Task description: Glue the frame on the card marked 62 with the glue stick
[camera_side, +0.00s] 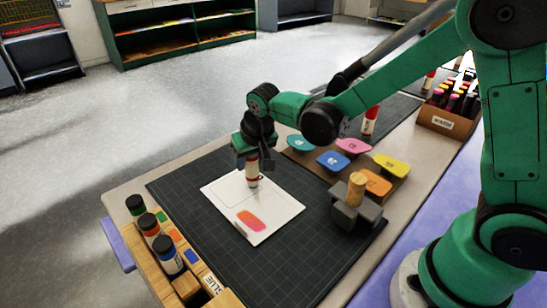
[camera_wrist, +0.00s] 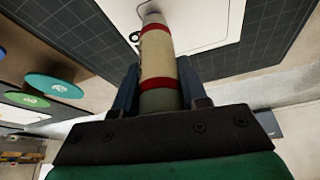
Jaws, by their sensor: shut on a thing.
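The white card (camera_side: 278,209) lies on the dark gridded mat (camera_side: 190,178). It has a thin outlined frame on its far part and a pink-orange shape (camera_side: 251,220) on its near part. I cannot read a number on it. My gripper (camera_side: 252,163) points down over the card, shut on a cream glue stick (camera_side: 252,178) with red bands. In the wrist view the glue stick (camera_wrist: 158,62) stands between the two fingers, with its pale tip at or just above the card (camera_wrist: 212,18). I cannot tell whether the tip touches.
A wooden rack (camera_side: 203,271) marked GLUE holds several dark-capped sticks at the near left. Coloured labelled discs, including a blue one (camera_side: 333,160), lie right of the card. A grey block holds a wooden peg (camera_side: 356,188). A box (camera_side: 448,121) of markers stands behind.

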